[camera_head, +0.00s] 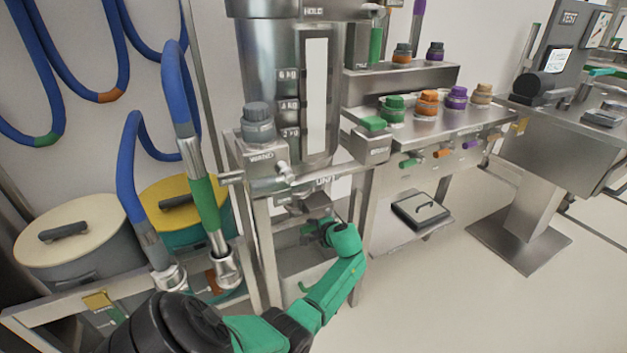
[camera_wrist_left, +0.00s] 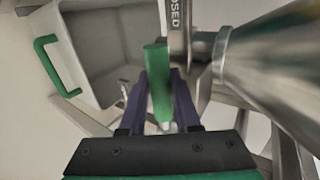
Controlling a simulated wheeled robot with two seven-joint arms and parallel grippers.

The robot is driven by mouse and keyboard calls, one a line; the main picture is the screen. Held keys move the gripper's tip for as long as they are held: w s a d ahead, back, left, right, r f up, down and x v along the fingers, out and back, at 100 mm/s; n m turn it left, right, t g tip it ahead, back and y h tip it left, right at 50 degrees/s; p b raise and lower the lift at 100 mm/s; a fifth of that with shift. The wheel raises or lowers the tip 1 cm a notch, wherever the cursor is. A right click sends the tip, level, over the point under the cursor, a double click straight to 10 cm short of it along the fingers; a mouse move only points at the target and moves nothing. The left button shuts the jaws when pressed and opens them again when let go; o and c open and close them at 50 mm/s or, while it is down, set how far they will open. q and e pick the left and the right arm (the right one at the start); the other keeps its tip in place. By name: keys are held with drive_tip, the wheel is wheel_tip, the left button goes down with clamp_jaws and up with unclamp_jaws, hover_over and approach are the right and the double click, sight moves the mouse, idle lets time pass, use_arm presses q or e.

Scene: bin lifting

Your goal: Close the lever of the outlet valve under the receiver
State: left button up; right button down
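The receiver (camera_head: 308,100) is a steel vessel with kg marks and a pale sight strip. Its outlet (camera_head: 308,203) is underneath, partly hidden by my left gripper (camera_head: 322,230). In the left wrist view, the green lever (camera_wrist_left: 160,85) stands between the two dark fingers of my left gripper (camera_wrist_left: 163,100). I cannot tell whether both fingers touch it. A small plate (camera_wrist_left: 177,20) beyond the lever shows letters ending in "OSED". The metal outlet pipe (camera_wrist_left: 275,65) fills the right side. My right gripper is not in view.
A grey bin (camera_wrist_left: 110,50) with a green handle (camera_wrist_left: 52,65) is below in the wrist view. Blue hoses (camera_head: 135,180) and lidded drums (camera_head: 75,235) stand left. A steel bench (camera_head: 440,128) with coloured caps is right. Frame legs (camera_head: 267,250) flank the outlet.

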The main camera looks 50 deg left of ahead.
use_arm(q)
drive_tip(key=o, duration=0.4)
drive_tip(key=shift+r, duration=0.1)
drive_tip(key=shift+d+r, duration=0.15)
drive_tip(key=p+v, duration=0.3)
drive_tip(key=v, duration=1.1)
drive_tip(key=shift+s, duration=0.15)
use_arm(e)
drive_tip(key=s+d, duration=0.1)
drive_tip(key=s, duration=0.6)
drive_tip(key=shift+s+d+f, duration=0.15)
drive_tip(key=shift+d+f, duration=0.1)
